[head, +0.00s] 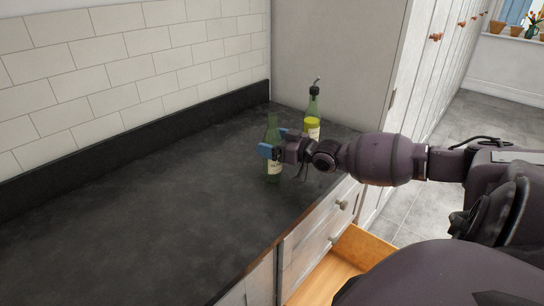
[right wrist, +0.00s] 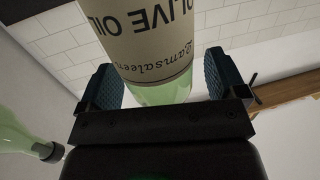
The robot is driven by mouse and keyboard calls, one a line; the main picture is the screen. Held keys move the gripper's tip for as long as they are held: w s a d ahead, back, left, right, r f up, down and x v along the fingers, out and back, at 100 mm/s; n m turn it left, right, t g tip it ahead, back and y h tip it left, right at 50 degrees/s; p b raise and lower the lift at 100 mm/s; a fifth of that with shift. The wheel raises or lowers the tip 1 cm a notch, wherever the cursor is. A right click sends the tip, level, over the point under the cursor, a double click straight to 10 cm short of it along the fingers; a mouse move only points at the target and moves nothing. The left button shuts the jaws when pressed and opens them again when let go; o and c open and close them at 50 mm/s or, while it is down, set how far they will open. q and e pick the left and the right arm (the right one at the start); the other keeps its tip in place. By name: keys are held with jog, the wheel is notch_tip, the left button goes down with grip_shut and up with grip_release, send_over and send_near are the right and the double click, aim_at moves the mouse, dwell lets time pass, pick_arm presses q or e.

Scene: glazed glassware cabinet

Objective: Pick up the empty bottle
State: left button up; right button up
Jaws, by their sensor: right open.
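A green glass bottle with a pale label (head: 273,168) stands upright on the dark counter; its neck shows no stopper. My right gripper (head: 275,143) reaches in from the right with its blue fingers around this bottle. In the right wrist view, the label reading "OLIVE OIL" (right wrist: 150,45) shows between the open fingers of the right gripper (right wrist: 160,80). A gap shows on the right finger's side; I cannot tell whether the left finger touches. A second green bottle (head: 313,107) with a dark pourer stands behind, with yellow-green contents. My left gripper is not in view.
The dark countertop (head: 130,220) is clear to the left. A tiled wall (head: 130,65) bounds the back, and a tall pale cabinet side (head: 335,50) bounds the far end. An open wooden drawer (head: 335,270) juts out below the counter's front edge.

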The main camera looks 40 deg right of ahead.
jog(key=shift+w, duration=0.1)
jog(key=shift+c, duration=0.4)
jog(key=c, duration=1)
jog(key=shift+c, duration=0.4)
